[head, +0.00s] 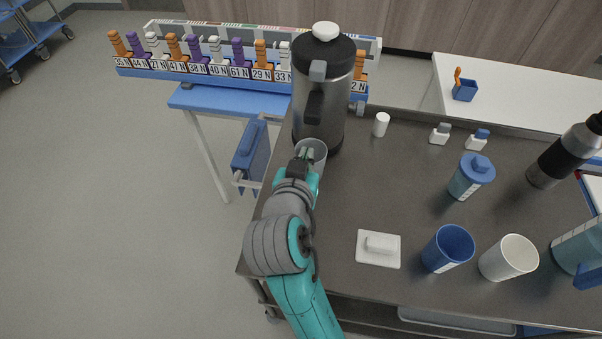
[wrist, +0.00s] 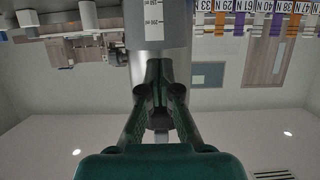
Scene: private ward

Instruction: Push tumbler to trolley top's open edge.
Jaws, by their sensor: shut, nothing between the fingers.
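The tumbler (head: 318,147) is a grey, see-through cup near the trolley top's left edge, just in front of a tall steel dispenser. In the wrist view the tumbler (wrist: 158,30) is a grey cylinder with a white measuring scale, and that picture is upside down. My gripper (head: 306,154) is shut and empty, with its fingertips at the tumbler's near side, and hides part of it. The dark grey trolley top (head: 350,200) extends to the right.
The steel dispenser (head: 322,90) stands close behind the tumbler. A white plate with a block (head: 379,248), a blue cup (head: 447,249), a white cup (head: 508,258) and a lidded blue beaker (head: 470,178) stand to the right. A blue box (head: 252,151) hangs beyond the left edge. The trolley's middle is clear.

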